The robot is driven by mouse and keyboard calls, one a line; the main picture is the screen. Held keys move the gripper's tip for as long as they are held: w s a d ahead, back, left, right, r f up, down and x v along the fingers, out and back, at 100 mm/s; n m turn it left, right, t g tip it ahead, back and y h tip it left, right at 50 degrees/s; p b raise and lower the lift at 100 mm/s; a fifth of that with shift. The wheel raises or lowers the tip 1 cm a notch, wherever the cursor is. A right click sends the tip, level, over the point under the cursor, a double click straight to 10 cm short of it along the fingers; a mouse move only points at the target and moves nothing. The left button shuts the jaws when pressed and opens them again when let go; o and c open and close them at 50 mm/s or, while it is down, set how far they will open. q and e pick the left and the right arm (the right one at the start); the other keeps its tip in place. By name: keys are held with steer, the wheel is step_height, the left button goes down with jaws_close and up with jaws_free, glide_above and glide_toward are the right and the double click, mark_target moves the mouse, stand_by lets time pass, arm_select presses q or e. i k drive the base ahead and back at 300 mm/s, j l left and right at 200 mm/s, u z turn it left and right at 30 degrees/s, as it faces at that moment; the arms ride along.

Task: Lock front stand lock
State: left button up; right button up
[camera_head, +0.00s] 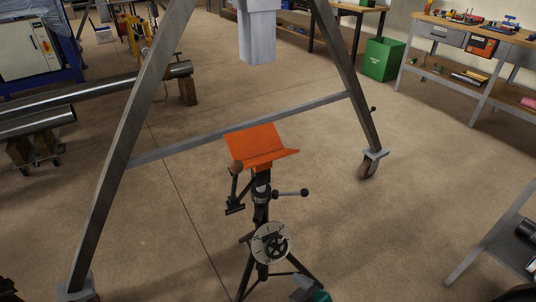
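A pipe stand with an orange V-shaped head (262,146) stands upright on the floor in the middle of the view. No pipe lies in its head. A lever with a dark ball knob (304,192) sticks out to the right of its post, and a handle with a brown knob (236,167) rises on the left. I cannot tell which of these is the lock, or whether it is locked. A round plate with a black hand knob (272,243) sits lower on the post. Neither of my grippers can be made out.
A grey A-frame gantry (135,125) with caster wheels spans behind the stand. Long pipes (85,102) rest on wooden blocks at the left. A workbench (480,45) and a green bin (383,60) stand back right. A small grey and teal piece (312,289) is at the stand's foot.

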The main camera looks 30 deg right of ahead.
mark_target(304, 192)
steer(key=l+z, duration=0.15)
steer(key=l, duration=0.65)
steer(key=l+z, duration=0.2)
steer(key=l, duration=0.55)
steer(key=i, duration=0.05)
